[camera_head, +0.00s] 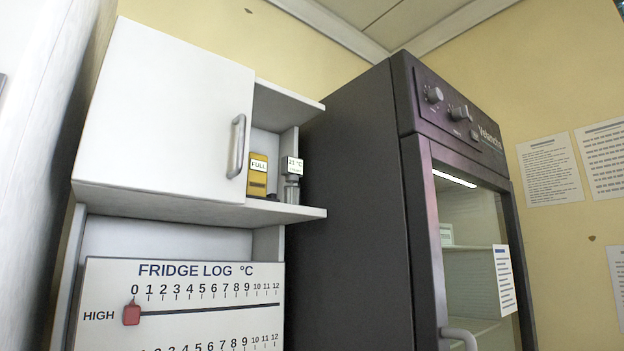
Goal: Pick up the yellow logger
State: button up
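The yellow logger (257,176) stands upright on the open shelf of the white wall cabinet, just right of the cabinet door. It has a white label reading "FULL" on its upper front. A grey device with a display (292,170) showing about "21 °C" stands close to its right on the same shelf. The logger's left edge lies close to the door's handle in this view. My gripper is not in view.
The cabinet door (165,110) with its metal handle (238,146) is left of the logger. A dark incubator (352,200) with a glass door rises to the right. Below hangs a "FRIDGE LOG" board (185,270) with a red slider (131,314).

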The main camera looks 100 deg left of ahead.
aim_at(256, 177)
jog(key=i, duration=0.75)
jog(key=u, duration=4.2)
jog(key=i, duration=0.9)
jog(key=z, duration=1.4)
